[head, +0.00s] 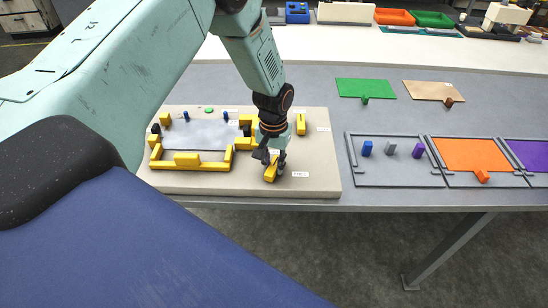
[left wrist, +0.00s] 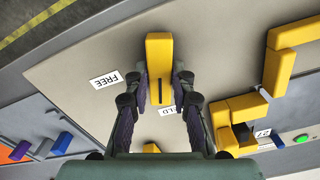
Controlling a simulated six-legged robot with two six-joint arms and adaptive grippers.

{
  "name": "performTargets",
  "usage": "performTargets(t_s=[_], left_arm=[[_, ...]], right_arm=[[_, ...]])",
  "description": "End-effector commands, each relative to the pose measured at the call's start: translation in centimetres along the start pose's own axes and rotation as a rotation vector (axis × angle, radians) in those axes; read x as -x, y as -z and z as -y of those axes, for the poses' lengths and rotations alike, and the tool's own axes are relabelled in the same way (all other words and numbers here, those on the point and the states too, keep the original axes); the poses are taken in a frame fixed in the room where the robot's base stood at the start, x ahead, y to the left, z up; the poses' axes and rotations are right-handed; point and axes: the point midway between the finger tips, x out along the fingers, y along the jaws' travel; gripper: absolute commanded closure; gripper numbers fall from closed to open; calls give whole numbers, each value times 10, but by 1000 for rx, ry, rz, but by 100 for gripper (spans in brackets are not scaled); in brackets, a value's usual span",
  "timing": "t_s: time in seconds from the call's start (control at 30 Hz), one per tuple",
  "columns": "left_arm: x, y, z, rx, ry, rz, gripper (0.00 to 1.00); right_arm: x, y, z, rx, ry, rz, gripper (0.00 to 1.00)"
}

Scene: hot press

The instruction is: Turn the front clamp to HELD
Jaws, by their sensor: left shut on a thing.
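The front clamp, a yellow bar (head: 270,172), is at the front of the beige press board (head: 318,160). In the left wrist view the clamp (left wrist: 159,48) stands lengthwise between the fingers, its near end by the partly hidden HELD label (left wrist: 166,111). The FREE label (left wrist: 106,80) lies to the left of it, apart from the bar. My left gripper (head: 273,163) is shut on the clamp from above, a finger on each side; it also shows in the left wrist view (left wrist: 160,88). My right gripper is out of view.
Yellow frame blocks (head: 188,159) surround a grey plate (head: 200,134) left of the gripper. Another yellow clamp (head: 301,124) stands behind. A green button (head: 209,110) is at the back. Trays with coloured pieces, including an orange sheet (head: 465,153), lie to the right.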

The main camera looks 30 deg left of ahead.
Motion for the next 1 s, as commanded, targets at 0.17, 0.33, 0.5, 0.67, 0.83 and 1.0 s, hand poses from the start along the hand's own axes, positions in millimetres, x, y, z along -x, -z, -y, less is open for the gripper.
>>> performTargets(t_s=[0.17, 0.33, 0.5, 0.67, 0.83, 1.0], left_arm=[[0, -3, 1, 139, 1, 8, 100], [0, -3, 1, 239, 2, 9, 100], [-1, -4, 1, 306, 2, 9, 100], [-2, -4, 2, 340, 2, 9, 100], [-2, -4, 2, 353, 2, 9, 100], [-2, -4, 2, 355, 2, 9, 100]], right_arm=[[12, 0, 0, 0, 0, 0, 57], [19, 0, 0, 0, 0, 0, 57], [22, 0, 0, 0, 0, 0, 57], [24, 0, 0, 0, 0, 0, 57], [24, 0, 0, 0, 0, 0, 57], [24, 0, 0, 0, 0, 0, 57]])
